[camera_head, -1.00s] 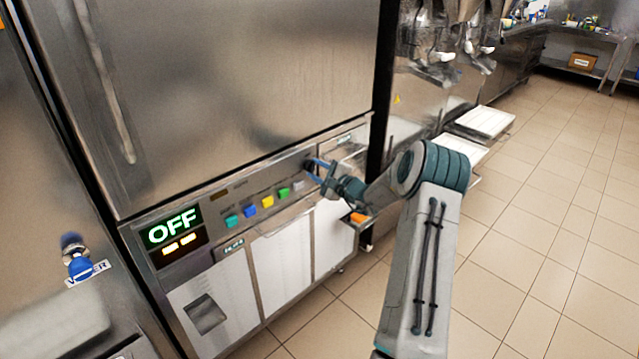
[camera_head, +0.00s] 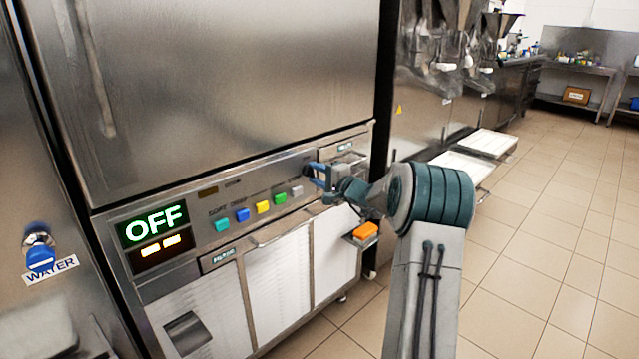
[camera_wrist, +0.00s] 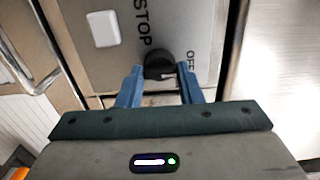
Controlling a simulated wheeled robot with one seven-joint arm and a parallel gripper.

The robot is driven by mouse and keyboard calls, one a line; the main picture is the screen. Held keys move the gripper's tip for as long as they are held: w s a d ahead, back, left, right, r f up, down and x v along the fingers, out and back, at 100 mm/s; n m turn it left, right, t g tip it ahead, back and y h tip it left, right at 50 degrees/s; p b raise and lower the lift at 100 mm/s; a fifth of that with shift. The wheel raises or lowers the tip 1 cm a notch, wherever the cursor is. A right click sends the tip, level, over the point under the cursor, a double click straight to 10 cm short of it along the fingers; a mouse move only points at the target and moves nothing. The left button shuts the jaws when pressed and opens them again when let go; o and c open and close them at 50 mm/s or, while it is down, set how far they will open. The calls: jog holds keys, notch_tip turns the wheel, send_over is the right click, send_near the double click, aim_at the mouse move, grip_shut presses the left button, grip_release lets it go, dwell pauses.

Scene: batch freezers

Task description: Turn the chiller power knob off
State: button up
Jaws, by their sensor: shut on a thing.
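The chiller power knob is the black round knob (camera_wrist: 159,66) between the printed words STOP and OFF in the wrist view. My gripper (camera_wrist: 160,84) has its two blue fingers around this knob, one on each side. In the head view my gripper (camera_head: 318,173) is at the right end of the control panel (camera_head: 195,212), where it mostly hides the knob. The display (camera_head: 152,225) at the panel's left end reads OFF in green, above two lit amber bars.
Several coloured buttons, including a yellow one (camera_head: 263,207), line the panel left of my gripper. A blue water valve (camera_head: 40,259) is at the far left. An orange object (camera_head: 365,230) sits below my wrist. Tiled floor on the right is clear.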

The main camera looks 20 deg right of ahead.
jog(key=shift+d+r, duration=0.1)
jog(key=shift+r, duration=0.1)
dwell(0.3)
jog(key=o, duration=1)
jog(key=shift+f, duration=0.1)
jog(key=p+v, duration=0.1)
jog(key=v, duration=1.2)
jog(key=shift+s+d, duration=0.1)
jog(key=shift+s, duration=0.25)
